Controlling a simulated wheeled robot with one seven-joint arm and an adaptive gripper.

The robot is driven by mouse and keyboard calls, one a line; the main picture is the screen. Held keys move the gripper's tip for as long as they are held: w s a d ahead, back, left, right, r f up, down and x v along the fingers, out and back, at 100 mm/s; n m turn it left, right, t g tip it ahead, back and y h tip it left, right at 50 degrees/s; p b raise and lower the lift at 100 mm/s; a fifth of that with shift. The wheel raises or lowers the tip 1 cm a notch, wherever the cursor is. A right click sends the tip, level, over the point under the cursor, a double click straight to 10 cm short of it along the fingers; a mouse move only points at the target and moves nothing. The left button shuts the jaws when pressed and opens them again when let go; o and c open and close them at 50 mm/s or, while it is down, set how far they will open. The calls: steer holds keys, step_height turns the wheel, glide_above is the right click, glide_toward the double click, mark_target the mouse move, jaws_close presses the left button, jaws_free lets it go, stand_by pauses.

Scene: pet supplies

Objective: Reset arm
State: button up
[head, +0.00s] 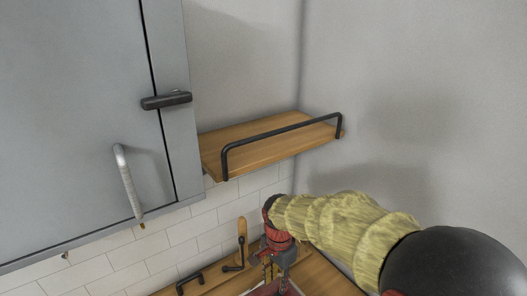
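My arm comes in from the lower right, with a yellow, ribbed covering over one stretch. It ends in a dark and red wrist above a wooden counter. My gripper (271,268) is at the bottom edge of the head view, small and partly cut off. Its fingers are not clear enough to show whether they are open or shut, or whether they hold anything. A reddish, pale-edged object (272,289) shows just below the gripper, mostly cut off by the frame; I cannot tell whether they touch.
A grey cabinet (70,120) with dark and light handles fills the left. An empty wooden shelf (250,152) with a black rail (283,131) hangs on the wall. The wooden counter (318,278) runs below white tiles; a wooden-handled tool (242,232) stands at its back.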

steer(key=s+d+r+n+t+b, duration=0.1)
steer(key=s+d+n+b, duration=0.4)
steer(key=s, duration=0.5)
steer(key=s+d+r+n+t+b, duration=0.2)
steer(key=s+d+n+t+b, duration=0.2)
steer(key=s+d+b, duration=0.4)
steer(key=shift+s+d+n+t+b, duration=0.3)
steer(key=shift+s+d+n, duration=0.35)
steer(key=shift+s, duration=0.5)
